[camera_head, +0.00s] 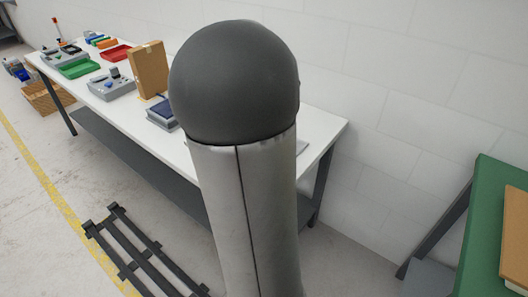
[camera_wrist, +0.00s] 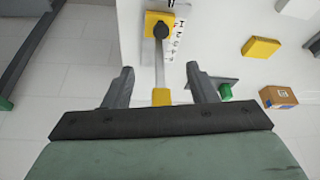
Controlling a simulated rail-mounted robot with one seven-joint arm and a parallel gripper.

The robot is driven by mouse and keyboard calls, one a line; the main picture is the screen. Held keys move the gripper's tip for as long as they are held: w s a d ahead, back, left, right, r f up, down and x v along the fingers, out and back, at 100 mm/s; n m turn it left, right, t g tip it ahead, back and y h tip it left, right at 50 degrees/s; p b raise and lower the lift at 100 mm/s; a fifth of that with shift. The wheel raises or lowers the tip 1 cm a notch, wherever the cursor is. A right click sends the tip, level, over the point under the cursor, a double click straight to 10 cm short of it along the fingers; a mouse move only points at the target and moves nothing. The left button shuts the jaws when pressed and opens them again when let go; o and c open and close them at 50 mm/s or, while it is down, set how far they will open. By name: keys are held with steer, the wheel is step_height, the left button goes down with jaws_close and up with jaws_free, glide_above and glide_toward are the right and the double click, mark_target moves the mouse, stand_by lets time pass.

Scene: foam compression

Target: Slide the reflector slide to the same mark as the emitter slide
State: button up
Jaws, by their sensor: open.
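In the wrist view, a yellow slide block with a black round knob (camera_wrist: 159,27) sits at the far end of a straight grey metal rail (camera_wrist: 160,72). A white strip with black marks (camera_wrist: 175,42) lies along the rail's right side; the marks are too small to read. A yellow piece (camera_wrist: 161,97) shows at the rail's near end, partly hidden by my gripper. My gripper (camera_wrist: 160,82) is open, its two dark fingers apart on either side of the rail. I cannot tell which slide is the emitter and which the reflector.
Right of the rail are a yellow block (camera_wrist: 261,48), a brown box (camera_wrist: 278,97) and a green piece (camera_wrist: 225,91).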

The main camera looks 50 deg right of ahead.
steer(key=x, duration=1.6)
steer(key=shift+w+f, duration=0.15)
